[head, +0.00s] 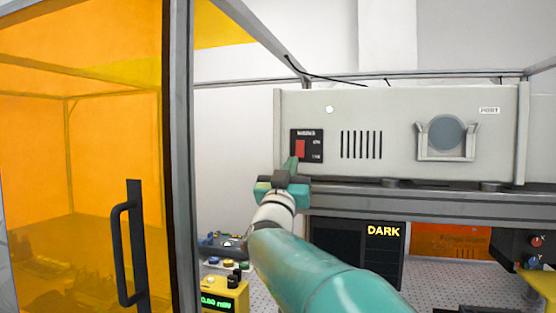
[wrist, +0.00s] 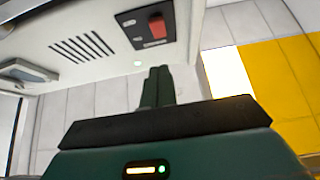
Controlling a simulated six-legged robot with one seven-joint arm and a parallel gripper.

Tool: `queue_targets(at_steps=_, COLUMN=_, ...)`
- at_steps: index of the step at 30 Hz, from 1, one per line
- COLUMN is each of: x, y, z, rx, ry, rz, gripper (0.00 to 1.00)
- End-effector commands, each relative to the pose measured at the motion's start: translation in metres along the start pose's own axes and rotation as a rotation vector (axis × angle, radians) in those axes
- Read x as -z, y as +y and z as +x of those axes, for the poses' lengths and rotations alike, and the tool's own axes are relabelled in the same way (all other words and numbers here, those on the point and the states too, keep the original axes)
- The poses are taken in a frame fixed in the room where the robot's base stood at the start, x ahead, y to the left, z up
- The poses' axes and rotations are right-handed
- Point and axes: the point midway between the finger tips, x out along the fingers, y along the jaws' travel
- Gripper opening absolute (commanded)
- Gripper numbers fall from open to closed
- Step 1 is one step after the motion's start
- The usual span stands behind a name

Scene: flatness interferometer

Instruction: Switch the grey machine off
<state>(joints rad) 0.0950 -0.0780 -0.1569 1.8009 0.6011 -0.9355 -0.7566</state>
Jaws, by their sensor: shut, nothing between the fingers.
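The grey machine (head: 400,110) sits on a dark grey shelf, its front facing me. It also shows at the upper left of the wrist view (wrist: 80,25). At its left end is a black switch panel (head: 320,146) with a red rocker switch (head: 300,148). In the wrist view the red switch (wrist: 157,27) is plain, beyond the fingertips. My gripper (head: 291,163) is shut and empty, its fingertips just below the switch in the head view. The closed fingers (wrist: 157,80) look apart from the panel in the wrist view; contact cannot be told from the head view.
An orange enclosure door with a black handle (head: 128,245) and grey post stands at left. Below the shelf are a black display reading DARK (head: 383,231) and a yellow meter (head: 222,297). A round window (head: 446,133) is on the machine's right.

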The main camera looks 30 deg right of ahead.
Motion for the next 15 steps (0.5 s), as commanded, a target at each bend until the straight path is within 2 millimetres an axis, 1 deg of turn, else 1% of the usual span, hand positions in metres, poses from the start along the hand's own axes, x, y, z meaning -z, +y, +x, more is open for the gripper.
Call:
queue_targets(at_steps=1, x=-0.001, y=-0.001, z=0.011, rx=-0.001, ry=0.0, rz=-0.002, gripper=0.0)
queue_targets(at_steps=5, x=-0.001, y=-0.001, z=0.037, rx=-0.001, ry=0.0, rz=-0.001, gripper=0.0)
queue_targets(at_steps=6, x=-0.006, y=-0.002, z=0.043, rx=0.0, ry=-0.002, rz=-0.003, gripper=0.0)
queue_targets(at_steps=9, x=-0.018, y=-0.001, z=0.053, rx=-0.001, ry=-0.002, rz=-0.003, gripper=0.0)
queue_targets(at_steps=12, x=-0.025, y=-0.001, z=0.06, rx=0.0, ry=-0.002, rz=-0.002, gripper=0.0)
queue_targets(at_steps=15, x=-0.028, y=-0.001, z=0.064, rx=0.001, ry=-0.001, rz=-0.001, gripper=0.0)
